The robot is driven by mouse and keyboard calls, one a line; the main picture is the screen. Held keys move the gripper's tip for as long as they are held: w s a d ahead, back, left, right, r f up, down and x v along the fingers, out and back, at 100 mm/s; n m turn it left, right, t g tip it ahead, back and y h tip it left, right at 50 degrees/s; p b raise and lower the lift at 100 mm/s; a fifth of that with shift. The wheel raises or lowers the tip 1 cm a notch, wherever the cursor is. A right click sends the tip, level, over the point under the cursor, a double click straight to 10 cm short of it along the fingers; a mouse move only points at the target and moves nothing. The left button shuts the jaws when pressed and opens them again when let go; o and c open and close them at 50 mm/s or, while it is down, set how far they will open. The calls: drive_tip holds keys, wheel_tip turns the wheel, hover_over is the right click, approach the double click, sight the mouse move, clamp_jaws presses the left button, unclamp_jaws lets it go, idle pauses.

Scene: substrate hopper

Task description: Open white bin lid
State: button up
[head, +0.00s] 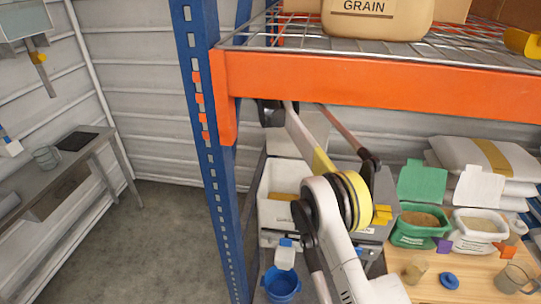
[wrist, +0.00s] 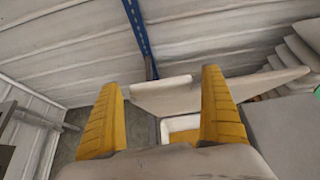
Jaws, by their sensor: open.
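The white bin (head: 270,224) stands under the orange shelf, left of my arm in the head view. It looks open at the top, with something yellowish inside. A pale panel (head: 288,141) stands up behind it and looks like its raised lid. In the wrist view a pale panel (wrist: 222,92) slants beyond my fingers, and a white rim with yellow inside (wrist: 181,123) shows between them. My gripper (wrist: 160,80) is open with two yellow fingers apart and nothing held between them. My arm hides much of the gripper and the bin's right side in the head view.
A blue upright (head: 202,130) and an orange shelf beam (head: 380,85) stand close to my arm. A green tub (head: 412,238) and a white tub (head: 470,243) with open lids sit right on a wooden top. A blue bucket (head: 282,288) is below. Floor at left is clear.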

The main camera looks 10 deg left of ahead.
drive_tip(key=s+f+t+b, duration=0.2)
drive_tip(key=s+f+b, duration=1.8)
drive_tip(key=s, duration=0.3)
drive_tip(key=shift+a+t+b, duration=0.3)
drive_tip(key=shift+a, duration=0.05)
drive_tip(key=shift+f, duration=0.1)
